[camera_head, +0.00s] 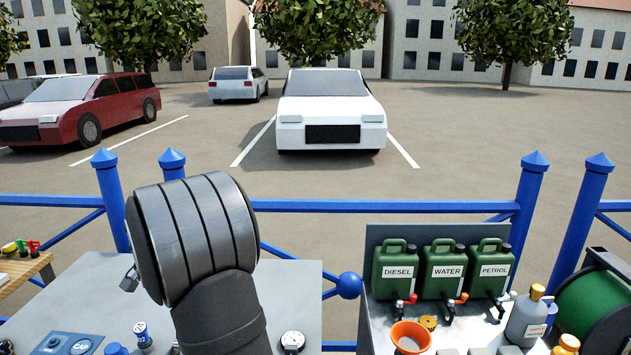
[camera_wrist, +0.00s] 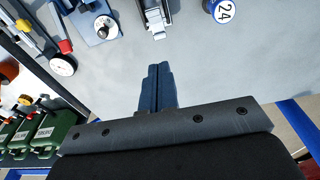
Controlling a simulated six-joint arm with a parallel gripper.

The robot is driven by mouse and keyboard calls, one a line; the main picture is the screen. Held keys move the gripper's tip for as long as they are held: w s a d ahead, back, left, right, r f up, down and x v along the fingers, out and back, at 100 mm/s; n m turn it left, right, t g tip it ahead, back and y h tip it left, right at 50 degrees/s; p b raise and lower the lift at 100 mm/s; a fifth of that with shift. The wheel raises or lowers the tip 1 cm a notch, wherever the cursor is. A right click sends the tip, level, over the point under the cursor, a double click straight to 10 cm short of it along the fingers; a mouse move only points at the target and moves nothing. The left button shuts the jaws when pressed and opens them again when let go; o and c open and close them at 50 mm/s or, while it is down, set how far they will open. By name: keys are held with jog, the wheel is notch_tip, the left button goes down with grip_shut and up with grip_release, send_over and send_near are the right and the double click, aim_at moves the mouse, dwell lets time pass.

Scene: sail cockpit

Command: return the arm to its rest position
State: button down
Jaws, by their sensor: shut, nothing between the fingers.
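My gripper (camera_wrist: 158,75) shows in the wrist view with its two dark blue fingers together, shut and empty. It is above a light grey panel (camera_wrist: 230,72), and its fingers point toward a metal fitting (camera_wrist: 154,18) at the top of that view. I cannot tell how high above the panel the fingertips are. In the head view my arm rises in front of the grey panel (camera_head: 285,275), left of the middle. The gripper itself is hidden there.
Three green cans (camera_head: 447,268) labelled diesel, water and petrol stand at the right with an orange funnel (camera_head: 411,338). A gauge (camera_head: 292,341) and a blue instrument box (camera_head: 66,343) are on the panel. A blue railing (camera_head: 385,206) runs behind; parked cars stand beyond.

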notch_tip(320, 180, down, 7)
jog(key=shift+r, duration=0.2)
jog(key=shift+s+d+r+t, duration=0.1)
jog(key=shift+s+t, duration=0.25)
jog(key=shift+t, duration=0.45)
jog(key=shift+s+r+t, duration=0.1)
jog(key=shift+s+t, duration=0.4)
jog(key=shift+t, duration=0.4)
jog(key=v, duration=0.6)
jog(key=shift+r, duration=0.2)
jog(key=shift+s, duration=0.1)
